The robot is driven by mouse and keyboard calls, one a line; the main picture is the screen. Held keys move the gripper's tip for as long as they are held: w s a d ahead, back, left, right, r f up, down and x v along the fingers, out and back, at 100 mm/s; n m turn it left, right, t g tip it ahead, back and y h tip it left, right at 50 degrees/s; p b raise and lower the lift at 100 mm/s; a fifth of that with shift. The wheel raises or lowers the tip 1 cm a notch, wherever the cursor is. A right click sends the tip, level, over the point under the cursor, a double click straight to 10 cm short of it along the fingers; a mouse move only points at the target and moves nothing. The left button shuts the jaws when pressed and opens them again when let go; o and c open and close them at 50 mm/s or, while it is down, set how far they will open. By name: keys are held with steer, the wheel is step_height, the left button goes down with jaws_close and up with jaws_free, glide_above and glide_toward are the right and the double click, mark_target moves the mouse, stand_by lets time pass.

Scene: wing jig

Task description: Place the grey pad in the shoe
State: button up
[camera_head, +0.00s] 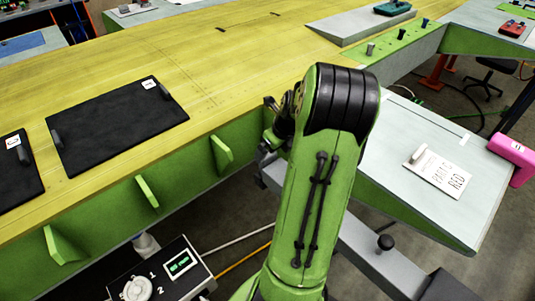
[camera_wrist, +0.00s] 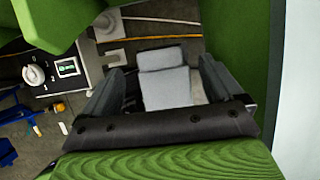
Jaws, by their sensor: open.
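My gripper (camera_wrist: 162,70) is open, its two dark fingers at left and right in the wrist view. In the head view only part of it (camera_head: 272,140) shows, beside the near edge of the yellow wing panel, partly hidden behind my arm. A light grey two-part block (camera_wrist: 167,86) shows between the fingers in the wrist view, a smaller piece above a larger one. I cannot tell whether it is the grey pad, or how far below the fingers it lies. I cannot make out the shoe in either view.
The yellow wing panel (camera_head: 230,70) carries black mats (camera_head: 115,125). Green brackets (camera_head: 222,153) jut from its side. A control box with a dial (camera_head: 160,275) stands lower left, with cables on the floor. A pale table (camera_head: 400,190) at right holds a lettered card (camera_head: 440,172).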

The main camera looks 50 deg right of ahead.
steer(key=v, duration=0.5)
steer(key=w+a+r+n, duration=0.2)
steer(key=a+r+n, duration=0.2)
steer(key=a+n, duration=0.55)
steer(key=w+a+r+n, duration=0.1)
steer(key=a+r+n, duration=0.3)
steer(key=a+n, duration=0.55)
steer(key=s+a+r+n, duration=0.1)
steer(key=s+a+n, duration=0.4)
steer(key=a+n, duration=0.2)
steer(key=s+a+r+n+t+y, duration=0.1)
steer(key=s+a+n, duration=0.4)
steer(key=n, duration=0.7)
steer(key=a, duration=0.2)
steer(key=shift+s+a+n+p, duration=0.3)
steer(key=shift+s+a, duration=0.05)
steer(key=shift+a, duration=0.05)
steer(key=shift+d, duration=0.1)
